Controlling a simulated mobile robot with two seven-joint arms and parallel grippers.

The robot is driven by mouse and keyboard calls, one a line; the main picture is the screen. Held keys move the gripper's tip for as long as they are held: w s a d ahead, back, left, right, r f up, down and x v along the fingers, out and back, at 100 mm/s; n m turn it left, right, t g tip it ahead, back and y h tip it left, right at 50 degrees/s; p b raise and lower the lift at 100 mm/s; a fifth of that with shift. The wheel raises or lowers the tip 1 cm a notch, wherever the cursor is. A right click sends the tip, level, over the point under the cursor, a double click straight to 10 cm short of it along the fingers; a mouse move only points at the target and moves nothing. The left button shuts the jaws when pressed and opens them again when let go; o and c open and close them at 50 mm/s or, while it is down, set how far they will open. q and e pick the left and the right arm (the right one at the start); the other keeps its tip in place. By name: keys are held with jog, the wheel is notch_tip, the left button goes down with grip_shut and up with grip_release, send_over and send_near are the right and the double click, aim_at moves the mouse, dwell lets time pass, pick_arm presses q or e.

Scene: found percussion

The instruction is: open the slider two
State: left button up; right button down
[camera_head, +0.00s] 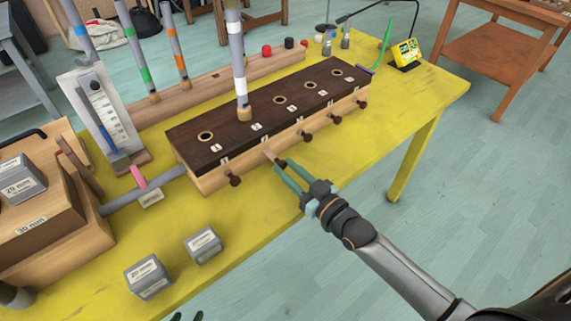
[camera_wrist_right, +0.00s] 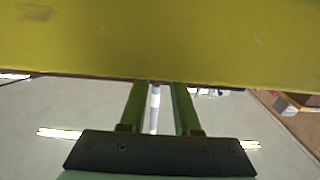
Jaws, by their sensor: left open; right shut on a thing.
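A long wooden box (camera_head: 205,183) with a dark top (camera_head: 190,138) stands on the yellow table. A row of dark slider knobs runs along its front. The second knob from the left (camera_head: 281,163), taken as slider two, stands out from the front on a pale wooden strip (camera_head: 270,155). My right gripper (camera_head: 283,172) is shut on this knob, with its green fingers reaching in from the lower right. In the right wrist view the fingers (camera_wrist_right: 155,98) show below the yellow table; the knob cannot be made out. My left gripper (camera_head: 188,317) barely shows at the bottom edge, open and empty.
A striped tube (camera_head: 238,60) stands upright in a hole of the box top. A grey pipe (camera_head: 160,184) joins the box to a wooden block at left. Two grey weights (camera_head: 203,245) sit in front.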

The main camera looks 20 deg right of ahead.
jog(key=c, duration=0.6)
grip_release()
jog(key=shift+c, duration=0.2)
pick_arm(q)
jog(key=shift+w, duration=0.1)
jog(key=shift+s+a+p, duration=0.25)
jog(key=shift+s+p, duration=0.1)
jog(key=shift+p, duration=0.15)
pick_arm(e)
jog(key=v, duration=1.2)
jog(key=shift+s, duration=0.2)
pick_arm(q)
jog(key=shift+w+r, duration=0.15)
jog(key=shift+r, duration=0.05)
pick_arm(e)
jog(key=shift+d, duration=0.1)
